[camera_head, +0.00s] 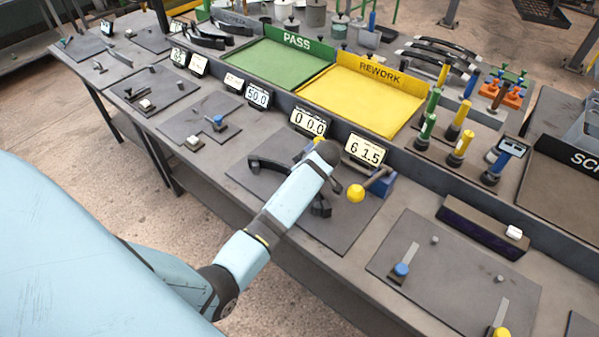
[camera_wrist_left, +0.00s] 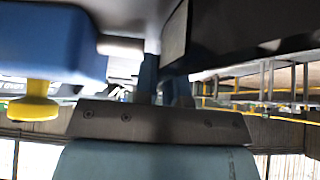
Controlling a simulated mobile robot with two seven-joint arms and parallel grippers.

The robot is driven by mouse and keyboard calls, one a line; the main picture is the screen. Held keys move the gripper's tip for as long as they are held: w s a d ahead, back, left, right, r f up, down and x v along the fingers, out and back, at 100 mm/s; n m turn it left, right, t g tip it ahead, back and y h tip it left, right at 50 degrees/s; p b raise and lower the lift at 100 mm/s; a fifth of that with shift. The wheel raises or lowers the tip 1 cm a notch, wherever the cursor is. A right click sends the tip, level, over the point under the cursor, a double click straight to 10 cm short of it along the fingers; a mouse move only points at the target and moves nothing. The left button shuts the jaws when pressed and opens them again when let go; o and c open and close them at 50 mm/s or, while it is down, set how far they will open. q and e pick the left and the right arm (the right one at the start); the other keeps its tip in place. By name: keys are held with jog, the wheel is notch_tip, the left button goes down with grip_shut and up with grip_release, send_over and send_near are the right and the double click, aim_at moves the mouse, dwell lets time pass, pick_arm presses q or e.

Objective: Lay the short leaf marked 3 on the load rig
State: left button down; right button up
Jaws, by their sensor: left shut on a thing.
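My left arm reaches over the mat of the load rig (camera_head: 345,232), and its end hides the left gripper in the head view. In the left wrist view the left gripper (camera_wrist_left: 165,88) is shut, with its fingertips hard to make out. A dark curved leaf (camera_head: 266,165) shows on both sides of the arm, low over the mat; its middle is hidden and no mark can be read. Whether it touches the rig cannot be told. The rig's blue block (camera_head: 382,184) with a yellow knob (camera_head: 355,193) stands just right of the arm; the knob also shows in the left wrist view (camera_wrist_left: 33,107). My right gripper is out of view.
Displays reading 0 0.0 (camera_head: 308,122) and 61.5 (camera_head: 366,149) stand behind the mat. The green PASS tray (camera_head: 280,62) and yellow REWORK tray (camera_head: 362,100) lie beyond. A mat with blue and yellow knobs (camera_head: 450,268) is at the right. Several colored posts stand behind it.

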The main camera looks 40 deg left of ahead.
pick_arm(q)
jog(key=shift+f, duration=0.15)
dwell(0.5)
jog(key=c, duration=1.1)
grip_release()
jog(key=shift+s, duration=0.1)
jog(key=o, duration=0.5)
jog(key=shift+f, duration=0.1)
jog(key=shift+c, duration=0.2)
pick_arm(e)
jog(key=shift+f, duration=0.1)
pick_arm(q)
jog(key=shift+r+p, duration=0.75)
jog(key=shift+r, duration=0.2)
notch_tip(320, 180, up, 4)
jog(key=p, duration=0.3)
jog(key=shift+p, duration=0.35)
jog(key=shift+r+p, duration=0.65)
jog(key=shift+r, duration=0.5)
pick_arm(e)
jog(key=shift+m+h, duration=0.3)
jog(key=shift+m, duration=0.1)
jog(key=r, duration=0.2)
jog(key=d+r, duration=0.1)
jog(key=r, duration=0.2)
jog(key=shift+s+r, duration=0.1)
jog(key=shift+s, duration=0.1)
